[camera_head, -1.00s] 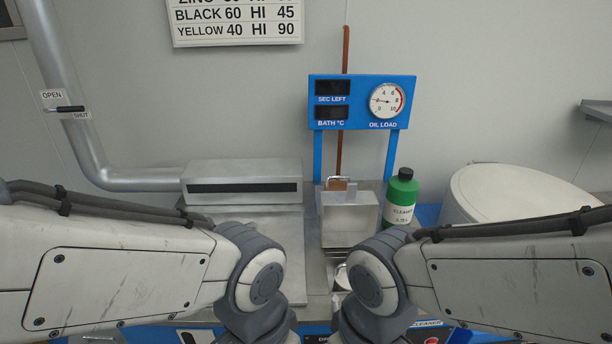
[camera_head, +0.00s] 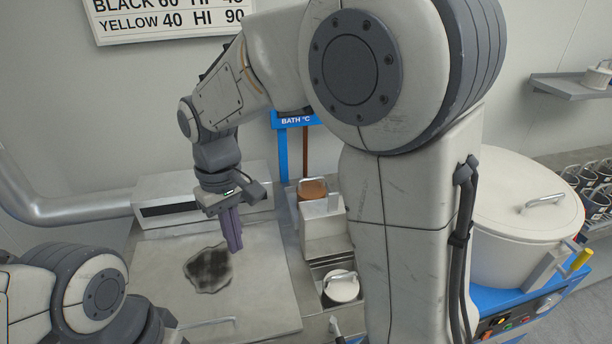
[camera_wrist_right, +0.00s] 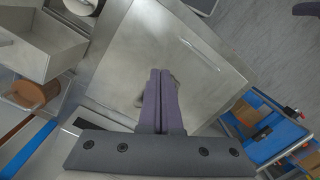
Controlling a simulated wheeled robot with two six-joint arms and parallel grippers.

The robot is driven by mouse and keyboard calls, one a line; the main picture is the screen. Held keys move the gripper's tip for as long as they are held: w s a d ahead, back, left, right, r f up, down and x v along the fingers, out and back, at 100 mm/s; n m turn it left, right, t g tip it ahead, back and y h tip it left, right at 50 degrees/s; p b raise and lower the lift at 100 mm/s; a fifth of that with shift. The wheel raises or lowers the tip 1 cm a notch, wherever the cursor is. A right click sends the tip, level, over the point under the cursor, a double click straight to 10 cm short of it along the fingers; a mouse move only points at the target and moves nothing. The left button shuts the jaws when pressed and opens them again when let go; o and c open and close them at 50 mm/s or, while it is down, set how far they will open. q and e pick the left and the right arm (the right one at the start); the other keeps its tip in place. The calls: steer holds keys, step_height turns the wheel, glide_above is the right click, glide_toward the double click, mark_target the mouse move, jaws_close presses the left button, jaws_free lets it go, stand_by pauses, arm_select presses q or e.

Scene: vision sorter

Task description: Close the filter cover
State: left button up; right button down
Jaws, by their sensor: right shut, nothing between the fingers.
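I cannot tell for sure which part is the filter cover. A wide flat metal plate (camera_head: 270,300) with a thin bar handle (camera_head: 205,323) at its front edge lies in front of the slotted hood; a dark, ragged patch (camera_head: 208,268) is on it. The plate (camera_wrist_right: 150,40) and its handle (camera_wrist_right: 200,54) also show in the right wrist view.
A metal box (camera_head: 320,238) stands right of the plate, with a brown round piece (camera_head: 312,188) behind it and a small lidded pot (camera_head: 341,286) in front. A large lidded drum (camera_head: 520,225) is at right. The slotted hood (camera_head: 190,203) is at the back.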

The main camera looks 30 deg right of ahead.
mark_target(327, 214)
steer(key=w+d+r+m+g+p, duration=0.1)
steer(key=w+d+r+m+p, duration=0.2)
steer(key=w+d, duration=0.75)
steer(key=w+d+f+m+g+p, duration=0.1)
steer(key=w+d+f+m+p, duration=0.15)
steer(key=d, duration=1.35)
arm_select(q)
step_height(327, 214, up, 10)
steer(key=p, duration=0.2)
steer(key=shift+f+p, duration=0.15)
steer(key=shift+p, duration=0.15)
arm_select(e)
steer(key=a+x, duration=0.1)
steer(key=x, duration=0.7)
steer(key=shift+f+m+y, duration=0.3)
steer(key=shift+f+m, duration=0.05)
steer(key=shift+f, duration=0.1)
arm_select(q)
steer(key=shift+f, duration=0.1)
